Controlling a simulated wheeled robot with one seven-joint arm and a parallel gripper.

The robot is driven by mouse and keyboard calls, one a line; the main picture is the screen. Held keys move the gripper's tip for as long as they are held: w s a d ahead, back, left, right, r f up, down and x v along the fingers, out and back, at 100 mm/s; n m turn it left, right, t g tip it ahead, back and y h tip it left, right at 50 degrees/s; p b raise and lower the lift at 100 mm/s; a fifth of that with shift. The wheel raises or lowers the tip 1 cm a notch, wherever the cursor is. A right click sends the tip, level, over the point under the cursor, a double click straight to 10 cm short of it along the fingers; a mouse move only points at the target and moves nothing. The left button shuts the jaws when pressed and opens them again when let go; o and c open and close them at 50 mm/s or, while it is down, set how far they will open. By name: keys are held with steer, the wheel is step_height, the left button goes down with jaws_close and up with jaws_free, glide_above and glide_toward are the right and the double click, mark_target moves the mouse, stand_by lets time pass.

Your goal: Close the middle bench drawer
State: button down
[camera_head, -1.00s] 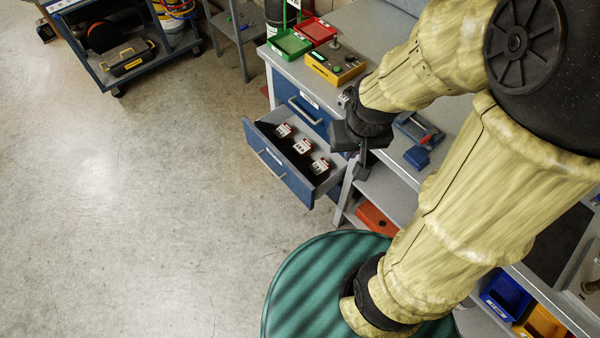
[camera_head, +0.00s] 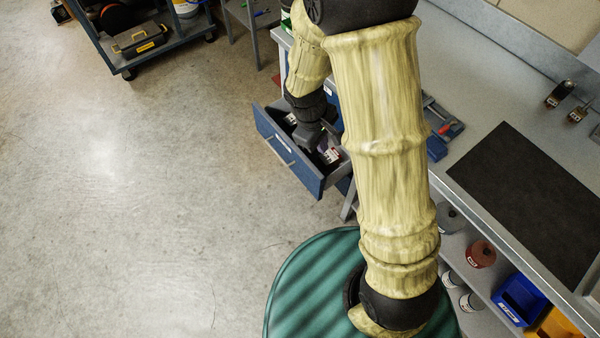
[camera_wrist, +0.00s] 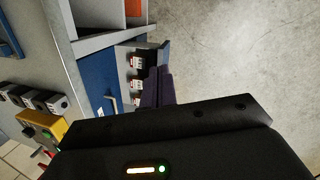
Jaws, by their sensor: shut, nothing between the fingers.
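The open bench drawer (camera_head: 283,158) has a blue front with a pale bar handle and sticks out from the bench, below a shut blue drawer. Small dark parts with white and red labels lie inside it; my arm hides some of them. It also shows in the wrist view, where its grey wall (camera_wrist: 126,45) and labelled parts are visible beside my fingers. My gripper (camera_head: 316,142) appears over the open drawer, behind its front; its dark fingers (camera_wrist: 158,87) are together and empty. I cannot tell whether they touch the drawer. The shut upper drawer's blue front (camera_wrist: 97,75) shows in the wrist view.
The bench top (camera_head: 475,95) runs along the right with a dark mat (camera_head: 530,190) and a red-and-grey clamp-like tool. Blue bins (camera_head: 520,298) and cans sit on the shelf below. A cart (camera_head: 125,60) stands at the back left. The floor left of the drawer is clear.

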steer(key=w+a+f+n+t+h+b, duration=0.2)
steer(key=a+f+n, duration=0.5)
steer(key=f, duration=0.4)
steer(key=w+a+f+n+t+h+b, duration=0.2)
steer(key=a+f+n, duration=0.5)
steer(key=f, duration=0.5)
steer(key=shift+w+f+n+t+h+b, duration=0.3)
steer(key=shift+w+n+b, duration=0.15)
steer(key=shift+b, duration=0.3)
steer(key=shift+s, duration=0.1)
glide_toward(306, 169)
step_height(306, 169, down, 3)
steer(key=d, duration=0.1)
steer(key=w+d, duration=0.1)
steer(key=shift+w+d+f+p, duration=0.2)
steer(key=shift+d+f+p, duration=0.1)
steer(key=shift+d+p, duration=0.1)
steer(key=shift+w+d, duration=0.3)
steer(key=shift+d, duration=0.05)
steer(key=shift+w, duration=0.1)
